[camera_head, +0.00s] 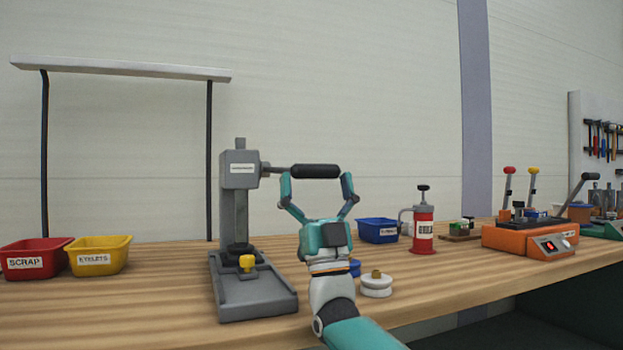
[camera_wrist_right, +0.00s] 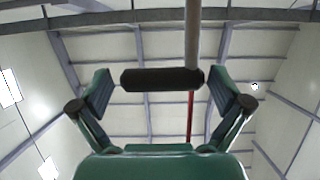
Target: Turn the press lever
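The grey press (camera_head: 240,210) stands on the wooden bench, left of the middle in the head view. Its lever ends in a black handle (camera_head: 315,171) that sticks out to the right, about level. My right gripper (camera_head: 317,187) is open, pointing up, with a finger near each end of the handle. In the right wrist view the black handle (camera_wrist_right: 162,78) lies between the open fingers, with a gap at each side. Its grey rod (camera_wrist_right: 193,35) runs up out of the picture. My left gripper is not in view.
A red scrap bin (camera_head: 36,262) and a yellow eyelets bin (camera_head: 99,258) stand at the left. A white spool-like part (camera_head: 376,286), a blue bin (camera_head: 378,231), a red can (camera_head: 423,232) and an orange machine (camera_head: 528,238) stand to the right.

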